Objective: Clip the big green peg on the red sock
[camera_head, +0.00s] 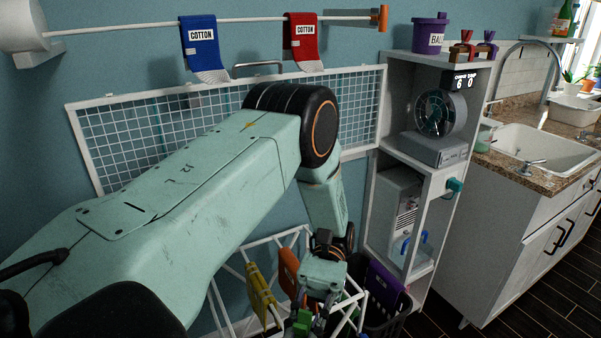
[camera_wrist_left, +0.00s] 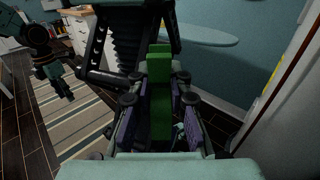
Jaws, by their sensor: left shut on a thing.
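The red sock (camera_head: 301,48) with a COTTON label hangs over the white rod (camera_head: 240,19) at the top, right of the blue sock. My left gripper (camera_head: 309,312) is low in the head view, well below the sock. It is shut on the big green peg (camera_head: 301,323). In the left wrist view, the green peg (camera_wrist_left: 160,90) stands lengthwise between the purple finger pads of my left gripper (camera_wrist_left: 160,118). What seems to be my right gripper (camera_wrist_left: 60,85) is small and dark at the left of the wrist view; its jaws are unclear.
A blue sock (camera_head: 200,45) hangs on the same rod. A white wire grid (camera_head: 110,135) is on the wall below the socks. A white frame rack (camera_head: 225,290) with yellow and orange things is around the gripper. A dark basket (camera_head: 395,315) and a shelf unit (camera_head: 385,75) stand right.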

